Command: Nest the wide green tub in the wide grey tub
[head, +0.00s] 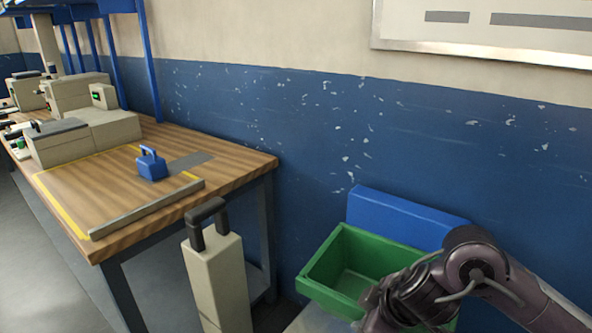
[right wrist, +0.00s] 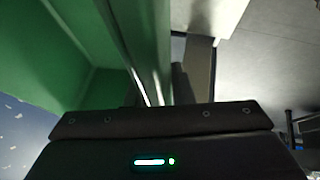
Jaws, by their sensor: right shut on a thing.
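The green tub (head: 318,262) is open-topped and empty inside as far as I can see, at the lower right of the head view. My right gripper (head: 368,305) is shut on the tub's near wall. In the right wrist view the green tub (right wrist: 75,45) fills the left side, with its rim running down to the gripper (right wrist: 150,100). The tub's near right part is hidden behind my right arm. I cannot make out the grey tub for certain; a pale grey surface shows below the green tub. My left gripper is not in view.
A blue panel or bin (head: 400,217) stands behind the green tub against the wall. Left of it is a tall cream box (head: 218,280) with a dark handle. A wooden bench (head: 235,165) further left carries machines and a blue handled block (head: 151,167).

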